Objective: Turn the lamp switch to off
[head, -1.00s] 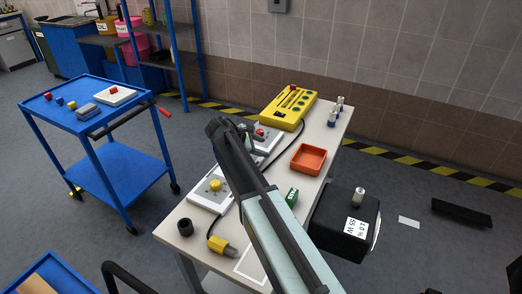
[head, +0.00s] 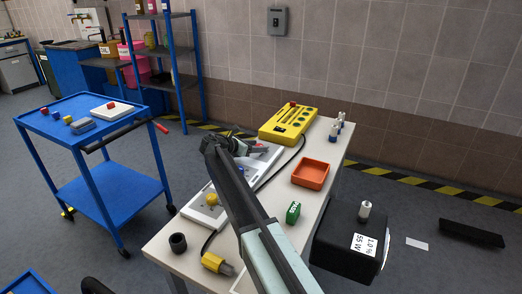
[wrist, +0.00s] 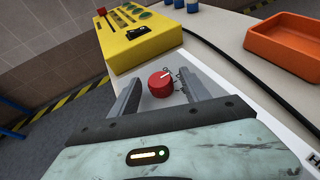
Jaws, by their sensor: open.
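A red knob (wrist: 160,84) with a white pointer stands on a white panel (wrist: 205,69). The pointer is toward the upper right in the wrist view. Which knob is the lamp switch cannot be told from any readable label. My gripper (wrist: 161,90) is open, with one finger on each side of the red knob; contact cannot be made out. In the head view my gripper (head: 252,144) is over the rear white panel, and it mostly hides the knob. A yellow knob (head: 211,199) is on a nearer white panel (head: 198,211), partly behind my arm.
A yellow control box (head: 289,122) is just beyond the red knob. An orange tray (head: 310,174), a green block (head: 293,212), a black ring (head: 178,242) and a yellow plug (head: 216,264) are on the table. A black cable (wrist: 216,52) runs right of the panel.

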